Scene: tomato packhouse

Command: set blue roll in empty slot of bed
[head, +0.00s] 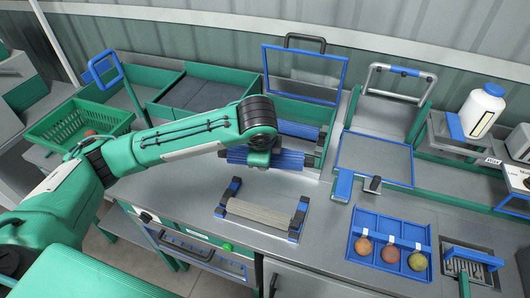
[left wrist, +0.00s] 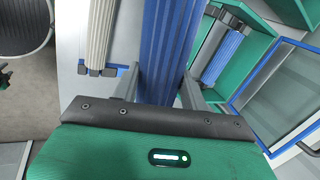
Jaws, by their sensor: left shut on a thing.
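My left gripper (left wrist: 160,88) is shut on a ribbed blue roll (left wrist: 168,45), with a grey finger on each side of it. In the head view the held blue roll (head: 290,160) lies crosswise under my left wrist (head: 262,150), which hides its middle. The green-walled bed (head: 325,148) is just behind it, with another blue roll (head: 298,130) inside; that roll also shows in the left wrist view (left wrist: 224,56). My arm hides part of the bed, and I cannot make out the empty slot clearly. My right gripper is not in view.
A grey ribbed roll (head: 260,214) rests in a blue-ended stand in front. A raised blue-framed guard (head: 305,72) stands behind the bed. A blue tray (head: 362,270) with several fruits is at right front. A green crate (head: 75,122) is at left.

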